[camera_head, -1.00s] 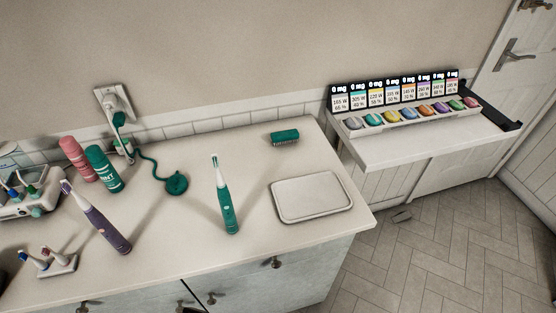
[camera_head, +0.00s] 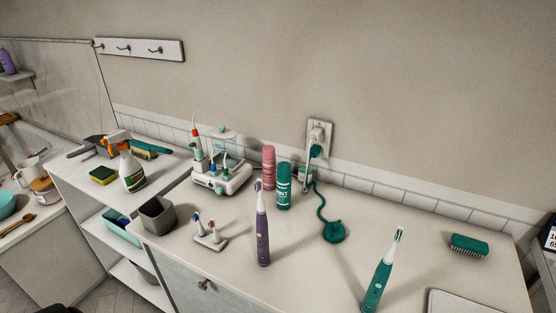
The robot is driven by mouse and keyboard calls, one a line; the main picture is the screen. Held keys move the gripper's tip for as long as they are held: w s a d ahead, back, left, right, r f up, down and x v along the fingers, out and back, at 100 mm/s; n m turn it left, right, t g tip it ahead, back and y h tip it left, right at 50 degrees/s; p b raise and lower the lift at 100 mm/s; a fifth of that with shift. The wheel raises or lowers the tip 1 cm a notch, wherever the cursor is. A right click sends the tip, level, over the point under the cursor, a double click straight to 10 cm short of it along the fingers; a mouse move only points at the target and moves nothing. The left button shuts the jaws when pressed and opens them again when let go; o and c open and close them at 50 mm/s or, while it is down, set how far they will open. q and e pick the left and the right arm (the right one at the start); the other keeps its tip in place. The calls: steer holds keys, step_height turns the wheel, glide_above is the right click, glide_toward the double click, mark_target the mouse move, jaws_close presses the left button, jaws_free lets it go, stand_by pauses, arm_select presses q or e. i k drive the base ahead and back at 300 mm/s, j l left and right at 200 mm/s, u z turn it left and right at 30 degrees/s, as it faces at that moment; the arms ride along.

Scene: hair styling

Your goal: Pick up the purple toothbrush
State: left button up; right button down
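The purple toothbrush (camera_head: 262,228) stands upright on the white counter, near the middle of the view, with its white brush head at the top. It is clear of the things around it. A teal toothbrush (camera_head: 378,282) of the same kind stands to its right, nearer the front edge. Neither of my grippers shows clearly in the view; a small dark shape at the bottom left edge cannot be made out.
A small stand with brush heads (camera_head: 210,240) is left of the purple toothbrush. Behind are a pink can (camera_head: 268,167), a green can (camera_head: 283,187), a water flosser (camera_head: 222,177) and a charger (camera_head: 334,232). A grey cup (camera_head: 158,214) stands at the counter's left end.

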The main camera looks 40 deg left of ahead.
mark_target(262, 224)
steer(key=u, duration=1.35)
